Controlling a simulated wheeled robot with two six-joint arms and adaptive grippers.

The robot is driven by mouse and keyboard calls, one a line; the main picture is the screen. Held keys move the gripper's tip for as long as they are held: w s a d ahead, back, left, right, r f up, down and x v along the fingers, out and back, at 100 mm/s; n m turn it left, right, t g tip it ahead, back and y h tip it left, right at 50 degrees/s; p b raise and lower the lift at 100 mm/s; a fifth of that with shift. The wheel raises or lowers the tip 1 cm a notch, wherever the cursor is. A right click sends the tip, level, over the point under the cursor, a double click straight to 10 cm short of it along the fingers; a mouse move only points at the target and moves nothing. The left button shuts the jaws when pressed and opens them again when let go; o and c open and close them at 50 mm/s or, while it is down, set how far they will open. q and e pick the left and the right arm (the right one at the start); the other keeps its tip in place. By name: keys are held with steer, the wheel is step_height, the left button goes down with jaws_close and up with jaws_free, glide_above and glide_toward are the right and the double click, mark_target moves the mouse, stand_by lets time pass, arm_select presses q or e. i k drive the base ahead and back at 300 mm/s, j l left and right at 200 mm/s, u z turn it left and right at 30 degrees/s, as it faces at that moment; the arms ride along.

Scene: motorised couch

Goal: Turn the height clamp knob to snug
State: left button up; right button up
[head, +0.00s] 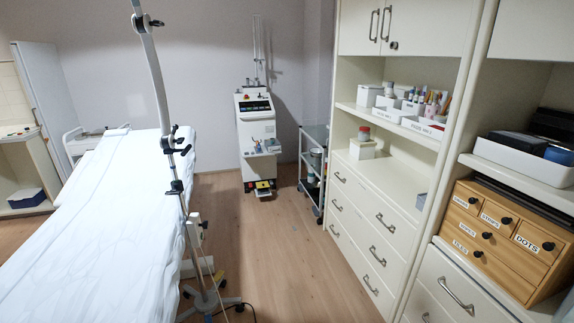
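A tall metal stand (158,90) rises beside the couch. It carries a black clamp (173,140) at mid-height with a knob-like part on its side. A second black clamp (176,187) sits lower on the pole, and a small black knob (156,23) shows near the top. I cannot tell which of these is the height clamp knob, nor how tight any of them is. Neither of my grippers is in view.
The white-sheeted couch (95,215) fills the left. The stand's wheeled base (210,300) and a cable are on the floor. A device on a column (256,140) and a trolley (313,165) stand behind. Cabinets (375,215) line the right. Wooden floor (285,250) between is clear.

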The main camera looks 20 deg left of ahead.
mark_target(172, 192)
steer(key=i+u, duration=0.25)
steer(key=u, duration=0.25)
steer(key=i+u, duration=0.3)
steer(key=u, duration=0.15)
steer(key=i+l+u, duration=0.2)
steer(key=u, duration=0.3)
steer(key=i+l+u, duration=0.25)
steer(key=u, duration=0.25)
steer(key=i+l+u, duration=0.15)
steer(key=l+u, duration=0.3)
steer(key=i+l+u, duration=0.1)
steer(key=l+u, duration=0.15)
steer(key=u, duration=0.25)
